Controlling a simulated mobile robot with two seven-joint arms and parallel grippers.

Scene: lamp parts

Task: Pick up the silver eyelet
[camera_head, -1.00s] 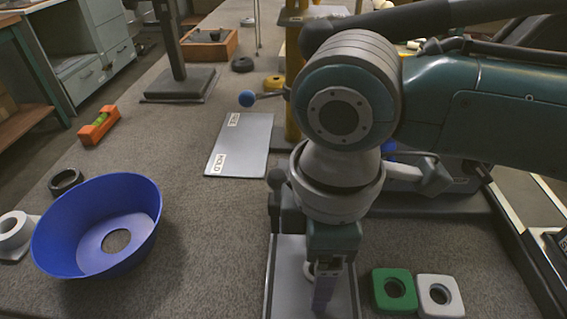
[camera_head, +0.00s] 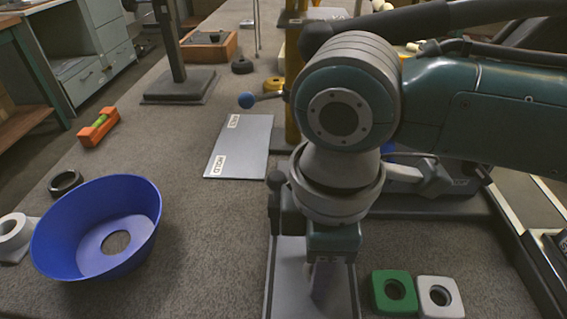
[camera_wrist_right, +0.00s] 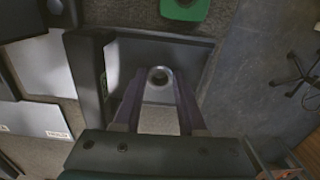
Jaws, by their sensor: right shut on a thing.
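My right gripper (camera_head: 322,283) points down over a grey tray (camera_head: 284,290) at the front of the table. In the right wrist view the gripper (camera_wrist_right: 159,92) has its two dark purple fingers on either side of the silver eyelet (camera_wrist_right: 159,96), a grey piece with a round hole at its far end. The fingers are shut on it. In the head view the eyelet is mostly hidden by the gripper. Whether it touches the tray is hard to tell. My left gripper is not in view.
A green square ring (camera_head: 393,278) and a white one (camera_head: 425,296) lie right of the tray. A blue lampshade (camera_head: 70,242) lies at the left. A grey plate marked HOLD (camera_head: 245,150) lies behind the tray. Bare table lies between lampshade and tray.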

